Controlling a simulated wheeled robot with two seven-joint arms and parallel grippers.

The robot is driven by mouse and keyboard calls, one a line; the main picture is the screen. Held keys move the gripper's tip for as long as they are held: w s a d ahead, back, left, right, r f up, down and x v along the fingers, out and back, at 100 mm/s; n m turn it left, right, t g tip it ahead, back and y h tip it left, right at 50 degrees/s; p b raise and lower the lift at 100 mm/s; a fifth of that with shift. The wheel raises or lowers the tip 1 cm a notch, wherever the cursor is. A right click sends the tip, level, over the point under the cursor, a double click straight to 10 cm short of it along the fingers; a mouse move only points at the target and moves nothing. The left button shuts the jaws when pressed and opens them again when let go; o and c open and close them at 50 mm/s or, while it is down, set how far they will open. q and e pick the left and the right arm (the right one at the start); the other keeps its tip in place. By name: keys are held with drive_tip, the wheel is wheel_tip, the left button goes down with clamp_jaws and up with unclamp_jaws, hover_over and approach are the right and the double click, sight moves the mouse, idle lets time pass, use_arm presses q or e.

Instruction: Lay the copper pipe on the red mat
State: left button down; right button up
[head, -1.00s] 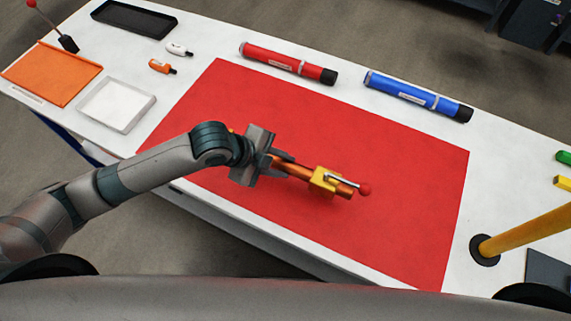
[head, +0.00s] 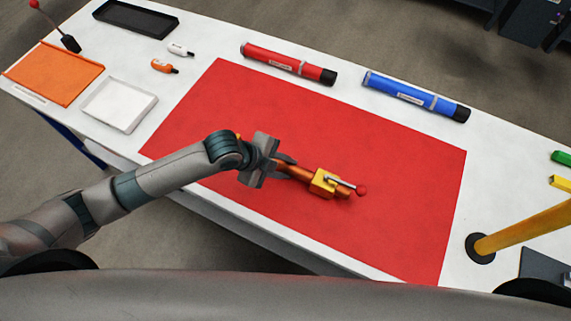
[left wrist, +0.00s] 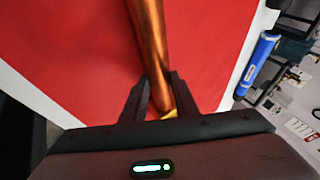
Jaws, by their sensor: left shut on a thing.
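The copper pipe (head: 293,171) is a short orange-brown tube with a yellow clamp-like fitting (head: 322,183) and a red-knobbed lever near its right end. My left gripper (head: 284,162) is shut on the pipe over the middle of the red mat (head: 390,200). In the left wrist view the pipe (left wrist: 150,40) runs between the two fingers (left wrist: 158,95), with the red mat (left wrist: 75,50) behind it. I cannot tell whether the pipe touches the mat or is slightly above it. The gripper hides part of the pipe. My right gripper is not in view.
A red tube (head: 285,63) and a blue tube (head: 415,97) lie beyond the mat's far edge. A white tray (head: 120,105), an orange tray (head: 50,75) and a black tray (head: 135,18) are at the left. A yellow post (head: 520,230) stands at the right. The mat's right part is clear.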

use_arm(q)
drive_tip(key=shift+f, duration=0.1)
drive_tip(key=c, duration=1.4)
unclamp_jaws()
drive_tip(key=shift+s+a+r, duration=0.1)
drive_tip(key=shift+a+r, duration=0.25)
drive_tip(key=shift+r, duration=0.05)
drive_tip(key=shift+b+v, duration=1.35)
drive_tip(key=shift+v, duration=4.1)
